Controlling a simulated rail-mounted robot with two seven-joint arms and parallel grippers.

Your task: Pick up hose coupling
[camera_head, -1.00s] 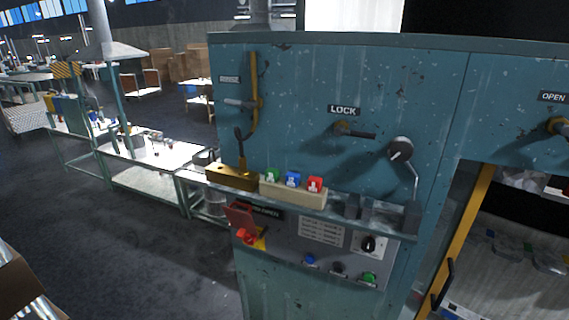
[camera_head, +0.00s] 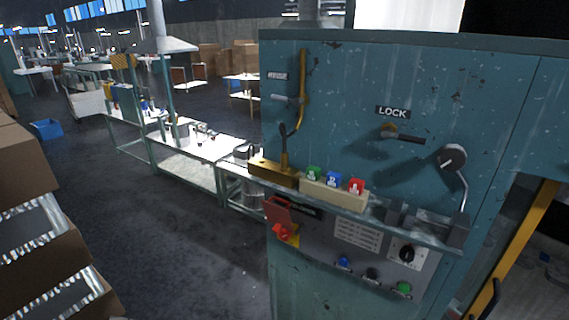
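I cannot make out a hose coupling for sure in the head view. A teal machine cabinet (camera_head: 345,75) fills the right side, with a yellow bent pipe (camera_head: 303,80) and a grey lever (camera_head: 286,99) on its left part. A handle (camera_head: 405,137) sits under the LOCK label (camera_head: 392,112). Neither of my grippers is in view.
A ledge on the cabinet carries a brass-coloured block with an upright lever (camera_head: 272,173) and a beige block (camera_head: 330,193) with green, blue and red pieces. Workbenches (camera_head: 190,165) stand to the left. Cardboard boxes (camera_head: 25,165) are at the left edge. The dark floor (camera_head: 170,245) between is clear.

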